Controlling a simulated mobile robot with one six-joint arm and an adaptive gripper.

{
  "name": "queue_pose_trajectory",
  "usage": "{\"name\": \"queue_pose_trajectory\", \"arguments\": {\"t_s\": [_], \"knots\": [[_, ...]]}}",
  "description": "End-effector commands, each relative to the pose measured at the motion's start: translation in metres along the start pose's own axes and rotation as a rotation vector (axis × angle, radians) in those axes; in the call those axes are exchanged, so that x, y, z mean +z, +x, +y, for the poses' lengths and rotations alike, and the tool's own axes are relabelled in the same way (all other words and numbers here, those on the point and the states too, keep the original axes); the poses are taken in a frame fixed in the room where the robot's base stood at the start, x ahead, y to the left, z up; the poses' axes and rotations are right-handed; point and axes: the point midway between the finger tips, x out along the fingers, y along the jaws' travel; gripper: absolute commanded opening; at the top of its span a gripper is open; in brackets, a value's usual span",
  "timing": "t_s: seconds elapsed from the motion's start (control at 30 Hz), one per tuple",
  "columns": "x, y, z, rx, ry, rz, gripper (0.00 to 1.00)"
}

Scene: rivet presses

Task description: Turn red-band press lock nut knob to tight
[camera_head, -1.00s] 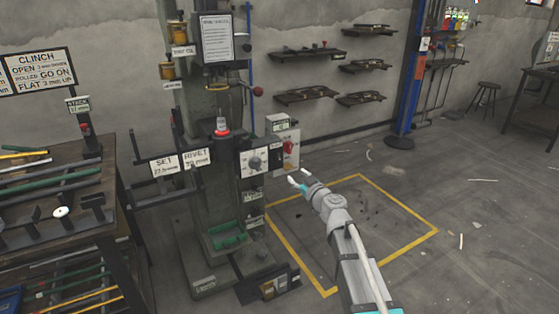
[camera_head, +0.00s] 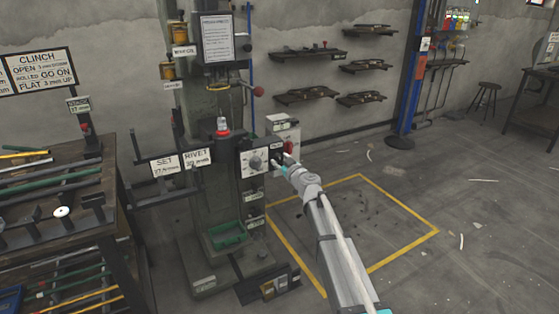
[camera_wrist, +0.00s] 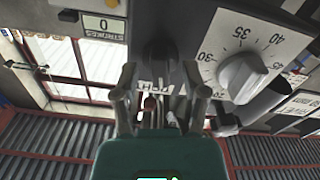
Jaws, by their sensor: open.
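The press (camera_head: 222,110) stands left of centre in the head view, with a red band (camera_head: 221,134) on its column. On its front panel is a white dial plate (camera_head: 254,163) with a grey knob; the wrist view shows this dial knob (camera_wrist: 241,77) and its numbers at the right. A black knob (camera_wrist: 160,48), apparently the lock nut knob, hangs at the top centre of the wrist view. My gripper (camera_head: 279,164) is at the panel's right side. In the wrist view its fingers (camera_wrist: 163,88) are apart, just below and either side of the black knob; contact is unclear.
A red switch (camera_head: 289,147) on a light box is close above my gripper. A counter (camera_wrist: 102,25) reading 0 is at the wrist view's upper left. A workbench (camera_head: 62,215) stands at the left. The yellow-marked floor (camera_head: 400,219) is largely clear.

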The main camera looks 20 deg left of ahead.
Motion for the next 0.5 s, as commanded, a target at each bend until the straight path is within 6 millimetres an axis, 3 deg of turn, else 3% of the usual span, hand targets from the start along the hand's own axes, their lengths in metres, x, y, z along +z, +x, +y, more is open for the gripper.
{"name": "queue_pose_trajectory", "arguments": {"t_s": [0.4, 0.5], "knots": [[0.0, 0.0046, 0.0002, 0.0, 0.0, 0.0, 0.57], [0.0001, 0.0046, 0.0003, 0.0, 0.0, 0.0, 0.4]]}}
